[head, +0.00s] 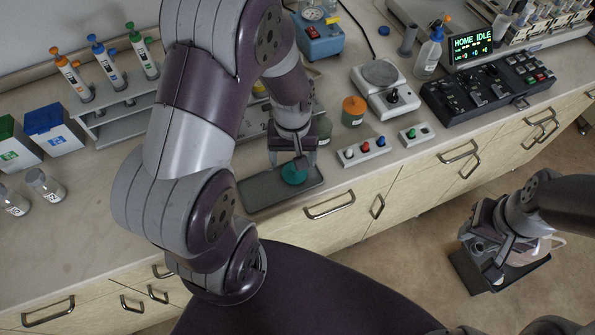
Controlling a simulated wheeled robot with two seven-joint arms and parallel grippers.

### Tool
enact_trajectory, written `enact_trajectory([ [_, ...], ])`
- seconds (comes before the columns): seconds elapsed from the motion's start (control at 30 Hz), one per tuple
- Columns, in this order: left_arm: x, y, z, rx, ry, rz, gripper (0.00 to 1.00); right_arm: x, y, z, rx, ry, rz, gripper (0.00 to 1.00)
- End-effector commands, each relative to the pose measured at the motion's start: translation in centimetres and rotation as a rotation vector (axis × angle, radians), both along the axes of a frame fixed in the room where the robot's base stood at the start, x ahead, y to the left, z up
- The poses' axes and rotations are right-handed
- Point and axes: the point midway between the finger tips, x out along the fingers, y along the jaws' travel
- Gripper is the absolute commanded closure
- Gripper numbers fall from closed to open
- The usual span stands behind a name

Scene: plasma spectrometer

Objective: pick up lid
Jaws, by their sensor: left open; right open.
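A round green lid (294,173) lies near the far edge of a flat dark grey tray (262,192) at the front of the bench. My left gripper (291,158) points down right over the lid, its fingers apart at the lid's far side. Whether the fingers touch the lid cannot be told. My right gripper (490,262) is low at the right, away from the bench and above the floor, and is open; its fingertips are hard to make out.

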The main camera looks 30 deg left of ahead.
Motion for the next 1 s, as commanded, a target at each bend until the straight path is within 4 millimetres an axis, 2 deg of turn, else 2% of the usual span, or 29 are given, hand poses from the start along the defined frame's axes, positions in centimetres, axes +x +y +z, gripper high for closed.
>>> enact_trajectory([
  [0.3, 0.2, -0.2, -5.0, 0.0, 0.001, -0.002, 0.22, 0.0, 0.0, 0.5, 0.0, 0.0, 0.0, 0.57],
  [0.53, 0.2, -0.2, -5.4, -0.001, 0.0, -0.002, 0.22, 0.0, 0.0, 0.5, 0.0, 0.0, 0.0, 0.57],
  [0.57, 0.2, -0.2, -5.4, -0.001, 0.0, -0.002, 0.25, 0.0, 0.0, 0.5, 0.0, 0.0, 0.0, 0.57],
  [0.6, 0.2, -0.2, -5.4, 0.0, -0.001, -0.002, 0.38, 0.0, 0.0, 0.5, 0.0, 0.0, 0.0, 0.57],
  [0.67, 0.2, -0.2, -5.4, 0.0, -0.001, -0.002, 0.58, 0.0, 0.0, 0.5, 0.0, 0.0, 0.0, 0.57],
  [0.7, 0.2, -0.2, -5.4, 0.0, -0.001, -0.002, 0.64, 0.0, 0.0, 0.5, 0.0, 0.0, 0.0, 0.57],
  [1.0, 0.3, -0.2, -5.3, 0.0, -0.001, -0.003, 0.64, 0.0, 0.0, 0.5, 0.0, 0.0, 0.0, 0.57],
])
